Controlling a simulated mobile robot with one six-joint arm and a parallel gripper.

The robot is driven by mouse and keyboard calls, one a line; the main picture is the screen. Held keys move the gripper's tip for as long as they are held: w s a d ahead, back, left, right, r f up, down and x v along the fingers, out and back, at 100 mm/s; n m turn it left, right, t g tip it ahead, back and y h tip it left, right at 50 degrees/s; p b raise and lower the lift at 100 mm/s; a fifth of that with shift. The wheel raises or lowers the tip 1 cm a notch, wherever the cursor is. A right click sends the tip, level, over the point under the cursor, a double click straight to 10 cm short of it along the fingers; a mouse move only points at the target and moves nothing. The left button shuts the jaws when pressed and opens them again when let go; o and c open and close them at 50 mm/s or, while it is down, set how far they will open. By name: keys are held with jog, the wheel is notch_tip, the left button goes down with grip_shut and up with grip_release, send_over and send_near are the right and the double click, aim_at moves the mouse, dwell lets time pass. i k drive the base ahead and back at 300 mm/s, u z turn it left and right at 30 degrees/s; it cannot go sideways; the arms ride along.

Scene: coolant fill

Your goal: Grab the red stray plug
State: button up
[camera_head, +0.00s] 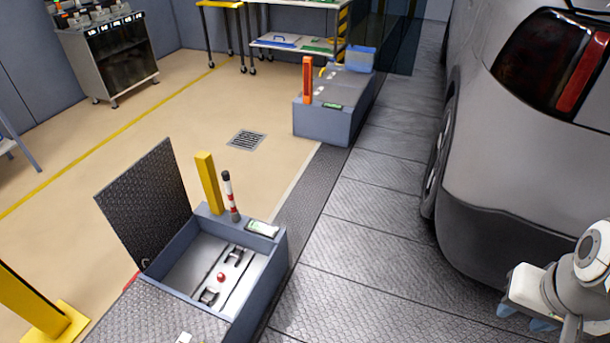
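The red plug (220,277) is a small round red piece. It lies on the pale floor of an open grey-blue box (273,268) at the lower left, between two dark fittings. My gripper (525,318) is at the lower right edge, beside the grey car and far to the right of the box. It has a white body with two blue fingertips, which look apart with nothing between them. Part of my arm is cut off by the picture's edge.
The box's dark tread-plate lid (147,205) stands raised on its left. A yellow post (208,183) and a red-and-white striped post (230,196) rise at its back. The grey car (525,160) fills the right side. The plated walkway (365,240) between is clear.

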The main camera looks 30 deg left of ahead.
aim_at(221, 277)
jog(key=i, duration=0.8)
jog(key=u, duration=2.95)
jog(key=i, duration=1)
jog(key=z, duration=0.05)
